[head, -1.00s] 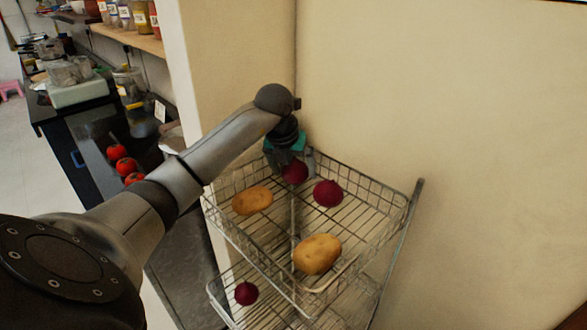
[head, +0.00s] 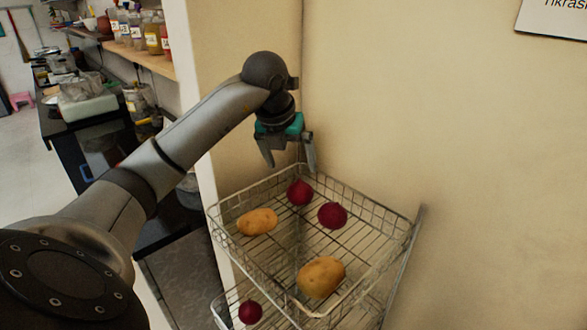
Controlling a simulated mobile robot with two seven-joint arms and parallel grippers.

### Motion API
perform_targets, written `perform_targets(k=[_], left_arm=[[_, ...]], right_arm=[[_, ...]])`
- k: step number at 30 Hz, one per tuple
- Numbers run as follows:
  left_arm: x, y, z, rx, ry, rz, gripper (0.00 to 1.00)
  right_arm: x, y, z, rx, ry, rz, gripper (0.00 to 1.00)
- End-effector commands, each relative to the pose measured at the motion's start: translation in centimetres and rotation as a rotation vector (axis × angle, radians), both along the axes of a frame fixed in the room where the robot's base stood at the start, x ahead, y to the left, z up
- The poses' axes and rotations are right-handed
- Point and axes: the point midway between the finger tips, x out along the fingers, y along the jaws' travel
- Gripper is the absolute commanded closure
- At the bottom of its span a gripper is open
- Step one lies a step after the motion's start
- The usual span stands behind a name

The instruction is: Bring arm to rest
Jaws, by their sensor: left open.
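My left gripper (head: 289,164) is in the head view, above the far corner of the wire basket. Its two fingers point down, spread apart, with nothing between them. A dark red beet (head: 300,192) lies in the basket just below the fingertips, apart from them. My left arm comes in from the lower left and reaches over to the basket. My right gripper is not in view.
The upper wire basket (head: 377,275) also holds another beet (head: 333,215) and two potatoes (head: 257,222) (head: 321,277). A lower basket holds a beet (head: 250,312). Walls stand close behind and right. A dark counter (head: 95,139) and a shelf of jars (head: 130,50) are at left.

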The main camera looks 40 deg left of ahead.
Motion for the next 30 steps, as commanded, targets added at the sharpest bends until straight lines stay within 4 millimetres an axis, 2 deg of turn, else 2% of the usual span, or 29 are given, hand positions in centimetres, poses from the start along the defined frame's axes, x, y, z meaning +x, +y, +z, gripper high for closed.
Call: perform_targets(k=[6,20,25,30], left_arm=[[-0.2,-0.1,0.5,0.001,0.0,0.0,0.0],[-0.2,-0.1,0.5,0.0,0.0,0.0,0.0],[-0.2,-0.1,2.2,0.0,0.0,0.0,0.0],[-0.2,-0.1,5.5,0.0,0.0,0.0,0.0]], right_arm=[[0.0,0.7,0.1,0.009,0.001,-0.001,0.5],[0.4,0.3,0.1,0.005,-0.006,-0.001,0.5],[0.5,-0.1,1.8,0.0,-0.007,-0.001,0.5],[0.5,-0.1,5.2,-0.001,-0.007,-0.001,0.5]])
